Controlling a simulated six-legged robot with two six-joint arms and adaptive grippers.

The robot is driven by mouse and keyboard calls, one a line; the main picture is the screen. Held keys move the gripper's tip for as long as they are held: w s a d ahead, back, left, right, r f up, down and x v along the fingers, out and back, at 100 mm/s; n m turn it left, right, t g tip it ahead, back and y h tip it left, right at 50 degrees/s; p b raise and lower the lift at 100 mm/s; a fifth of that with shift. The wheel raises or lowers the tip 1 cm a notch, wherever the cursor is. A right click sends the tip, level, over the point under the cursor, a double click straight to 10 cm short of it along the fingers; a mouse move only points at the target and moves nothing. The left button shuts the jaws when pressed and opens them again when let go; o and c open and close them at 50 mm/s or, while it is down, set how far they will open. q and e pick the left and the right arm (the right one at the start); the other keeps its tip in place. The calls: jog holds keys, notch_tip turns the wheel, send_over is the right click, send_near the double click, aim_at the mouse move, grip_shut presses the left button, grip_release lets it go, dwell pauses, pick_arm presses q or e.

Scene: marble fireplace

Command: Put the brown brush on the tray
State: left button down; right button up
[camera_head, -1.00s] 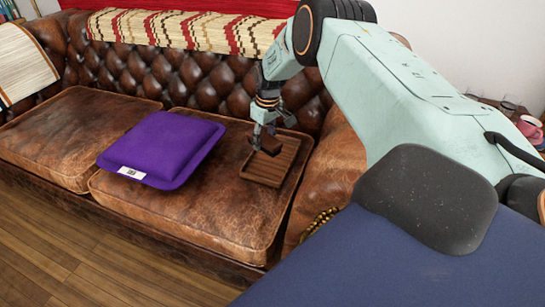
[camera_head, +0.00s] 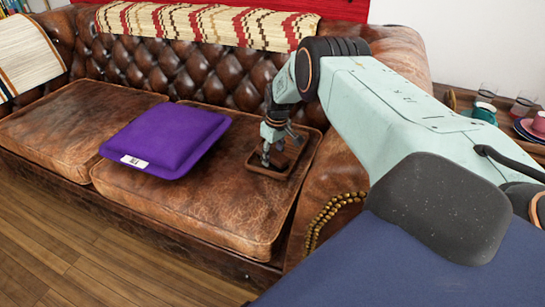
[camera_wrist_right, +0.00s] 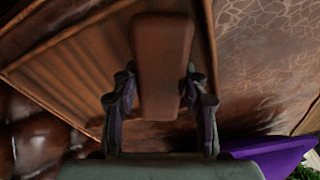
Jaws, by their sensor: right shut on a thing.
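The brown brush (camera_wrist_right: 162,65) is between the two fingers of my right gripper (camera_wrist_right: 158,85) in the right wrist view. In the head view my right gripper (camera_head: 269,160) points down over the wooden tray (camera_head: 305,153), with the brush (camera_head: 281,160) small and dark at its fingertips. The brush is over or inside the tray; I cannot tell whether it touches the tray floor. The tray lies on the right seat cushion of the sofa, and its ribbed floor shows behind the brush in the wrist view (camera_wrist_right: 65,70). My left gripper is not in view.
A purple cushion (camera_head: 165,143) lies left of the tray on the brown leather sofa (camera_head: 190,205). The sofa's right armrest (camera_head: 335,185) is close to the tray's right. Cups and plates stand on a side surface at the far right.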

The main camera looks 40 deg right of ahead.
aim_at(276, 154)
jog(key=shift+r, duration=0.15)
jog(key=o, duration=1.2)
jog(key=shift+f, duration=0.2)
notch_tip(276, 154, up, 12)
jog(key=s+p, duration=0.1)
jog(key=p, duration=0.5)
jog(key=shift+s+r, duration=0.15)
jog(key=shift+s, duration=0.1)
